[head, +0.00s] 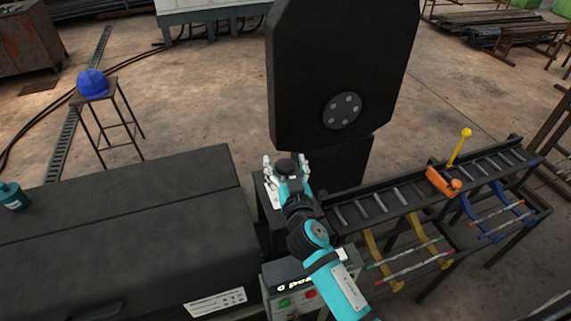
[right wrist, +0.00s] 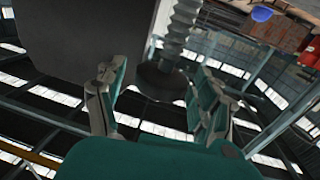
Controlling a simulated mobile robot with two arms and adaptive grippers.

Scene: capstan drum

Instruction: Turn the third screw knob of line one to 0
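My right gripper (head: 286,160) is at the centre of the head view, in front of the large black panel, its white fingers spread apart. A dark round knob-like shape (head: 287,167) shows between the fingers there. In the right wrist view my right gripper (right wrist: 157,85) is open, with fingers at left and right. A dark round screw knob (right wrist: 160,82) on a ribbed grey screw (right wrist: 180,30) shows between and beyond them; I cannot tell whether they touch it. Line and knob numbers cannot be read. My left gripper is not in view.
The black panel (head: 340,60) with a grey bolted disc stands behind. A dark housing (head: 120,225) fills the left. A control box (head: 285,297) is below my right arm. A roller track (head: 385,203) with an orange clamp (head: 440,181) runs right. A blue helmet (head: 92,82) rests on a stool.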

